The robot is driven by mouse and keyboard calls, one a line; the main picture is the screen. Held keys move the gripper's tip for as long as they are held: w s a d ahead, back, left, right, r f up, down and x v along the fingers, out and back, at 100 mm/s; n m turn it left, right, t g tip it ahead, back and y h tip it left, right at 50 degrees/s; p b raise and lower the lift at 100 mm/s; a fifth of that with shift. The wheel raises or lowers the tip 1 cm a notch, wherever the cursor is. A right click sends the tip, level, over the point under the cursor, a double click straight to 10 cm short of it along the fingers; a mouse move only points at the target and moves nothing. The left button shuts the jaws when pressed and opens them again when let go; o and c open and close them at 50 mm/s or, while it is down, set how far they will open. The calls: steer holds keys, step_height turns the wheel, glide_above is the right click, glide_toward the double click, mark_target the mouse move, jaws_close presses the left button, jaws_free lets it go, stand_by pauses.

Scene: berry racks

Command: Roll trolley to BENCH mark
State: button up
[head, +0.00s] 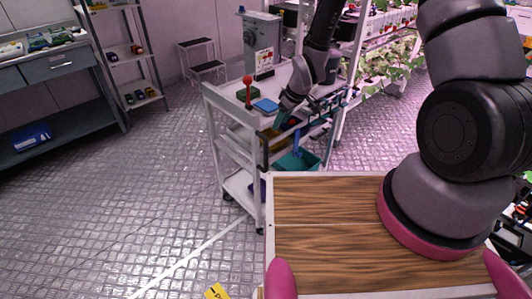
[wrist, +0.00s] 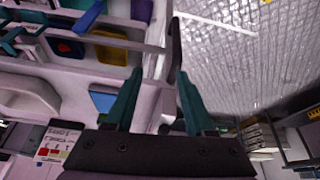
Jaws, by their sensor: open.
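The white trolley (head: 228,150) stands on castors just beyond my wooden deck in the head view. Its top carries a green block with a red-knobbed lever (head: 248,88) and a blue pad (head: 266,105). My gripper (head: 278,122) is at the trolley's near right side. In the wrist view my gripper (wrist: 160,73) has its teal fingers apart, with a dark bar (wrist: 174,48) between or just beyond them. I cannot tell whether they touch it. A yellow floor label (head: 216,292) is cut off at the bottom edge; no BENCH lettering is readable.
A grey workbench (head: 62,68) and a shelf rack (head: 133,55) stand at left. A step stool (head: 202,62) is by the back wall. Plant racks (head: 385,55) are behind right. The tiled floor (head: 130,180) at left is clear.

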step_height(320, 180, down, 6)
steer(key=s+a+n, duration=0.1)
steer(key=s+a, duration=0.1)
glide_above(266, 168)
steer(key=w, duration=0.1)
step_height(266, 168, down, 9)
steer(key=shift+f, duration=0.1)
jaws_close()
stand_by(1.3)
